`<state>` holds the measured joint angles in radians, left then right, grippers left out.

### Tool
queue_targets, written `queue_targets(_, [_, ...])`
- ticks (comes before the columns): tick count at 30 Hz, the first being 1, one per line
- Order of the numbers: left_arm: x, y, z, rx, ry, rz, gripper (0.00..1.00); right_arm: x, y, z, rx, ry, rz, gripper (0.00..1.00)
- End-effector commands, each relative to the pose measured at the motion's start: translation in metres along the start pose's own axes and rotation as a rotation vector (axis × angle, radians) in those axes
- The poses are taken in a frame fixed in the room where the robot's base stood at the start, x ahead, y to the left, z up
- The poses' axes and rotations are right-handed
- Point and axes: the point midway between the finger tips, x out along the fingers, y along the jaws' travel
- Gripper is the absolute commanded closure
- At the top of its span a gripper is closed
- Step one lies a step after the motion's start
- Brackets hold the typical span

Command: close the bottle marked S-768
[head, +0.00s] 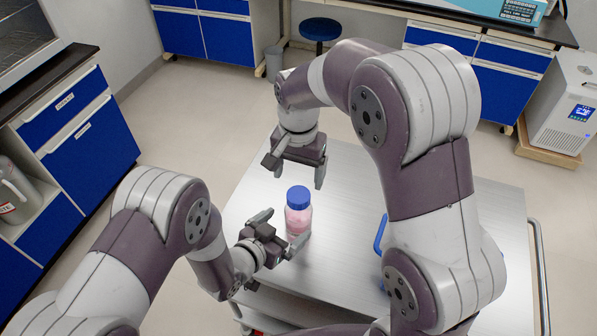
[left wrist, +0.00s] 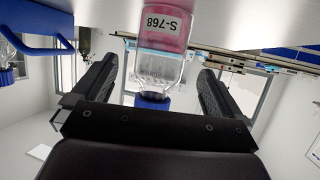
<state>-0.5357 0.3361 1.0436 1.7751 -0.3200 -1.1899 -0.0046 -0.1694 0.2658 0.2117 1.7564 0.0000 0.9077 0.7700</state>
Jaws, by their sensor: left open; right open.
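The bottle marked S-768 (head: 298,220) stands upright on the metal cart top, with pink contents and a blue cap (head: 298,197) on its neck. In the left wrist view, the bottle (left wrist: 160,65) appears upside down with its label readable as S-768. Its blue cap (left wrist: 152,100) is partly hidden behind my gripper's body; I cannot tell how tight it is. My left gripper (head: 280,231) is open beside the bottle, with its fingers on either side of it and not visibly clamped. My right gripper (head: 296,172) is open and empty, pointing down above and slightly behind the cap.
A blue curved handle (head: 380,234) shows on the cart, mostly hidden by my right arm. The left wrist view shows the blue handle (left wrist: 38,45) and a blue-capped vessel. The cart top (head: 345,190) is otherwise clear where visible. Blue cabinets (head: 80,140) stand at the left.

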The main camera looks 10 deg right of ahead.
Motion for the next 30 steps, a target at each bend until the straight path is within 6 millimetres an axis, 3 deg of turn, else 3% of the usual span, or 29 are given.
queue_targets(4, [-0.033,-0.001,0.000,-0.002,0.001,-0.003,0.00,0.003,0.000,0.000,0.000,0.000,0.000,0.17])
queue_targets(10, [-0.059,-0.001,0.000,0.000,0.001,-0.002,0.00,0.004,0.000,0.000,0.000,0.000,0.000,0.17])
queue_targets(30, [-0.064,0.000,0.005,-0.002,-0.026,0.000,0.00,0.004,-0.001,-0.001,-0.037,0.006,-0.005,0.17])
